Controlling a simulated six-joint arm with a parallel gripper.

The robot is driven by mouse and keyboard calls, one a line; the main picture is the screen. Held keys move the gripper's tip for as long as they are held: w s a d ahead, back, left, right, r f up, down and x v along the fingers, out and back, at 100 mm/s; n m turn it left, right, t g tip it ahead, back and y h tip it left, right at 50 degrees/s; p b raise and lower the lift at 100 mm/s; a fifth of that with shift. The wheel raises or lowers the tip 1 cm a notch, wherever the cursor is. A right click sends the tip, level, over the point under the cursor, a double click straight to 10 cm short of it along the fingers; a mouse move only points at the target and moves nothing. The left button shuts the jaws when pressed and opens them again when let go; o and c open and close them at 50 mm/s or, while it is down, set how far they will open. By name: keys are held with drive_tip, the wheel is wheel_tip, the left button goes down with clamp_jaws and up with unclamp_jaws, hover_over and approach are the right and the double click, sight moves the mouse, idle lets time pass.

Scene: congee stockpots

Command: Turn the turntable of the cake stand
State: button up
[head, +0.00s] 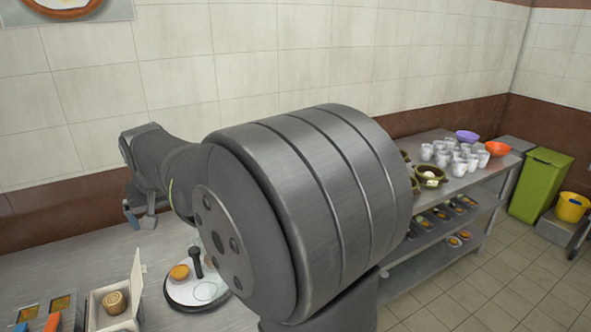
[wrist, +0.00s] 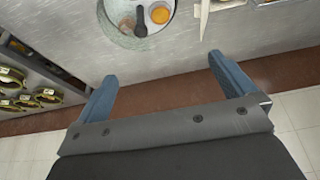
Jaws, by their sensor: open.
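The cake stand's round turntable (head: 217,289) lies low on the steel counter, pale on top with a dark rim, partly hidden by my arm. A round orange item (head: 180,272) and a dark upright knob or handle (head: 196,263) are on it. In the wrist view the turntable (wrist: 115,24) is cut off by the top edge; the orange item (wrist: 160,14) and dark handle (wrist: 140,22) show on it. My gripper (wrist: 162,68) is open and empty, apart from the turntable. In the head view my gripper (head: 139,216) is above the counter, toward the wall.
An open box (head: 110,303) with a round brown item stands left of the turntable, its lid raised. Orange-filled trays (head: 45,308) are further left. A steel shelf (head: 462,187) on the right holds white cups, bowls and pots. Bare counter (head: 80,268) lies toward the wall.

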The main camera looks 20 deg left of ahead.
drive_tip(key=c, duration=1)
drive_tip(key=m+g+h, duration=0.3)
approach(194, 250)
wheel_tip(194, 250, down, 9)
drive_tip(key=shift+w+a+r, duration=0.15)
drive_tip(key=shift+c, duration=0.3)
clamp_jaws()
